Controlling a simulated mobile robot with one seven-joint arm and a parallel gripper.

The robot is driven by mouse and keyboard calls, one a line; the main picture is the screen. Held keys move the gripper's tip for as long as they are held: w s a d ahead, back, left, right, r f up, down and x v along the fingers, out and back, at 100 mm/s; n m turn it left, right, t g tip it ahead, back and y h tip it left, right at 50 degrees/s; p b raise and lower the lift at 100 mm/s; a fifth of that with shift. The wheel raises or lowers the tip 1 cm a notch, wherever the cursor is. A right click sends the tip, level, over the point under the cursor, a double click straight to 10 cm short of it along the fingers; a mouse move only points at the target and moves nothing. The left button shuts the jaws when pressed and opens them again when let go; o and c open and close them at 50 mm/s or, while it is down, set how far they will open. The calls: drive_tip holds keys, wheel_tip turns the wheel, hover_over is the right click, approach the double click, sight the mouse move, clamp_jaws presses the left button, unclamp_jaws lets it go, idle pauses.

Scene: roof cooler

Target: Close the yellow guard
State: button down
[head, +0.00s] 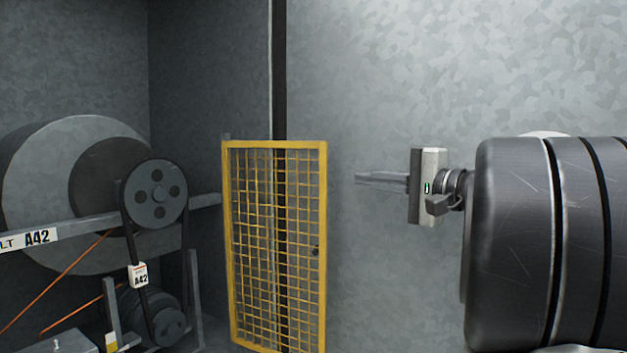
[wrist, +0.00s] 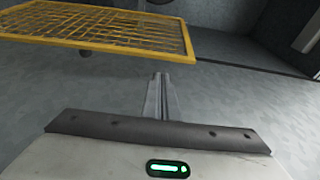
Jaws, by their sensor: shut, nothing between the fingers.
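The yellow guard (head: 325,200) is a framed mesh panel standing upright in the middle of the head view, swung out to the right of the belt drive. A small dark knob (head: 315,251) sits near its right edge. My gripper (head: 358,178) is to the right of the guard, fingers pointing left, with a visible gap in the picture between fingertips and frame. The fingers are together and empty. In the wrist view the guard (wrist: 100,44) crosses the upper left, and my gripper's fingertips (wrist: 161,76) show just below its frame, apparently not touching.
At the left are a pulley (head: 154,194) with a belt, a lower motor pulley (head: 168,325), a large round fan housing (head: 38,180) and a rail labelled A42 (head: 75,231). A grey metal wall (head: 400,80) stands behind.

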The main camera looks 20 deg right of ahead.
drive_tip(key=p+x, duration=0.1)
drive_tip(key=x, duration=0.6)
drive_tip(key=shift+w+a, duration=0.2)
drive_tip(key=shift+w, duration=0.1)
drive_tip(key=shift+s+a+f, duration=0.1)
drive_tip(key=shift+s, duration=0.05)
